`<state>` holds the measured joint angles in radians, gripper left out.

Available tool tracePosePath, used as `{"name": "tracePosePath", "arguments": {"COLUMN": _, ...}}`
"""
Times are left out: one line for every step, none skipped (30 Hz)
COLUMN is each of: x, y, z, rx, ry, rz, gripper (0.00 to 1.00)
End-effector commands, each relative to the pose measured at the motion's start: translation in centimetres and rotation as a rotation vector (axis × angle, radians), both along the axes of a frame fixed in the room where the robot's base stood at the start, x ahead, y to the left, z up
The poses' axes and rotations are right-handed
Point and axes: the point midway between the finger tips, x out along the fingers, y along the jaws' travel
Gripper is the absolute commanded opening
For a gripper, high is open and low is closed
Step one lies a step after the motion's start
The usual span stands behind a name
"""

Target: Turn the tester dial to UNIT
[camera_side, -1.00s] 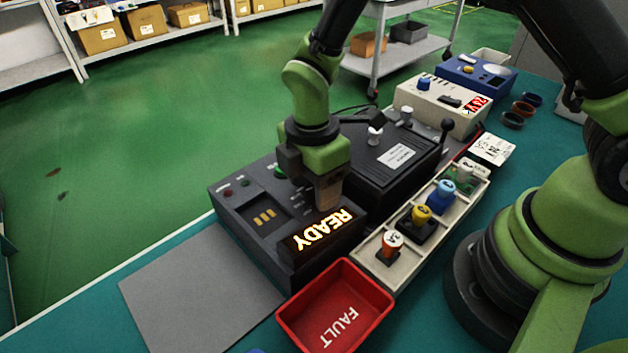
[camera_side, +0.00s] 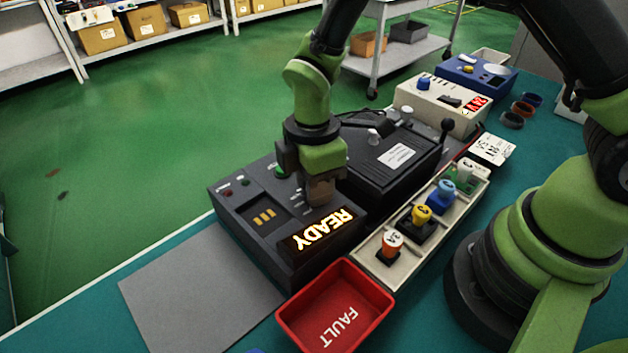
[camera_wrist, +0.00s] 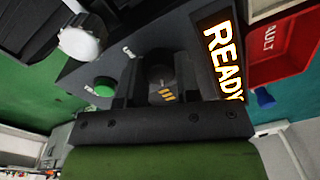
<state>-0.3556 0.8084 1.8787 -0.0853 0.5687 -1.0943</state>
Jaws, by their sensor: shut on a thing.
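The tester (camera_side: 262,250) is a dark grey box on the teal bench, with a lit READY display (camera_side: 322,230) and a green button (camera_side: 280,171). My gripper (camera_side: 318,190) is down over the tester's top, just behind the display. In the wrist view my gripper (camera_wrist: 160,92) is shut on the dark round dial (camera_wrist: 160,70) between its fingers. The dial is hidden by my gripper in the side view. A small white label shows beside the dial in the wrist view, but I cannot read which mark the dial points to.
A red FAULT bin (camera_side: 336,310) stands in front of the tester. A cream rack (camera_side: 375,266) with several coloured-top adapters runs along its right. A black lidded fixture (camera_side: 385,165) stands behind, and a grey mat (camera_side: 195,295) lies clear at left.

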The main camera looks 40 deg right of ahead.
Motion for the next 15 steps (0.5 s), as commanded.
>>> {"name": "tracePosePath", "arguments": {"x": -0.01, "y": -0.01, "z": 0.07, "rx": 0.001, "ry": 0.000, "rz": -0.041, "gripper": 0.07}}
{"name": "tracePosePath", "arguments": {"x": 0.00, "y": -0.01, "z": 0.07, "rx": 0.001, "ry": 0.000, "rz": -0.069, "gripper": 0.07}}
{"name": "tracePosePath", "arguments": {"x": 0.00, "y": -0.01, "z": 0.08, "rx": 0.001, "ry": 0.000, "rz": -0.106, "gripper": 0.07}}
{"name": "tracePosePath", "arguments": {"x": 0.00, "y": -0.01, "z": 0.08, "rx": 0.001, "ry": 0.000, "rz": -0.134, "gripper": 0.07}}
{"name": "tracePosePath", "arguments": {"x": 0.01, "y": -0.02, "z": 0.08, "rx": 0.001, "ry": -0.001, "rz": -0.163, "gripper": 0.07}}
{"name": "tracePosePath", "arguments": {"x": 0.01, "y": -0.02, "z": 0.09, "rx": 0.001, "ry": 0.000, "rz": -0.201, "gripper": 0.07}}
{"name": "tracePosePath", "arguments": {"x": 0.01, "y": -0.02, "z": 0.09, "rx": 0.001, "ry": -0.001, "rz": -0.230, "gripper": 0.07}}
{"name": "tracePosePath", "arguments": {"x": 0.00, "y": -0.03, "z": 0.09, "rx": 0.001, "ry": 0.000, "rz": -0.259, "gripper": 0.07}}
{"name": "tracePosePath", "arguments": {"x": -0.01, "y": -0.03, "z": 0.10, "rx": 0.000, "ry": 0.000, "rz": -0.297, "gripper": 0.07}}
{"name": "tracePosePath", "arguments": {"x": -0.01, "y": -0.04, "z": 0.10, "rx": 0.001, "ry": 0.000, "rz": -0.326, "gripper": 0.07}}
{"name": "tracePosePath", "arguments": {"x": -0.01, "y": -0.04, "z": 0.10, "rx": 0.001, "ry": 0.000, "rz": -0.355, "gripper": 0.07}}
{"name": "tracePosePath", "arguments": {"x": -0.02, "y": -0.04, "z": 0.10, "rx": 0.001, "ry": 0.000, "rz": -0.393, "gripper": 0.07}}
{"name": "tracePosePath", "arguments": {"x": -0.02, "y": -0.05, "z": 0.10, "rx": 0.001, "ry": 0.001, "rz": -0.422, "gripper": 0.07}}
{"name": "tracePosePath", "arguments": {"x": -0.02, "y": -0.05, "z": 0.10, "rx": 0.002, "ry": 0.000, "rz": -0.451, "gripper": 0.07}}
{"name": "tracePosePath", "arguments": {"x": -0.02, "y": -0.05, "z": 0.10, "rx": 0.001, "ry": 0.000, "rz": -0.489, "gripper": 0.07}}
